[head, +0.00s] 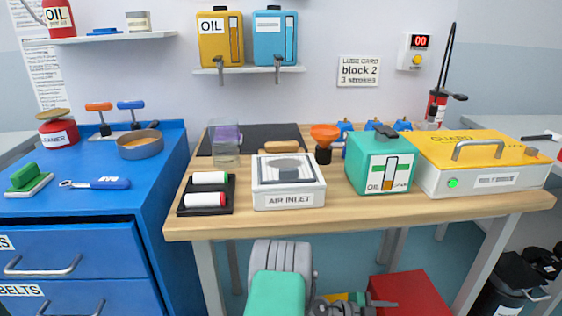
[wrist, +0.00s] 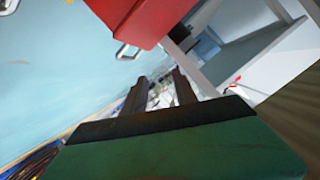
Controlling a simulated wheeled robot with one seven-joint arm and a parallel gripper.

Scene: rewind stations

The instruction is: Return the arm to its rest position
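My arm (head: 278,290), with grey and green links, is low at the bottom middle of the head view, in front of the workbench. My gripper (wrist: 162,92) shows in the wrist view as two dark fingers standing apart. It is open, with nothing seen between the fingers. In the head view I cannot make out the fingers; that end of the arm is low, below the bench top.
The wooden workbench (head: 330,225) stands before me, holding an air inlet box (head: 289,196), a green oil can (head: 381,160) and a yellow-topped guard (head: 477,150). A blue drawer cabinet (head: 75,220) stands left. A red box (head: 412,296) is under the bench, near my arm.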

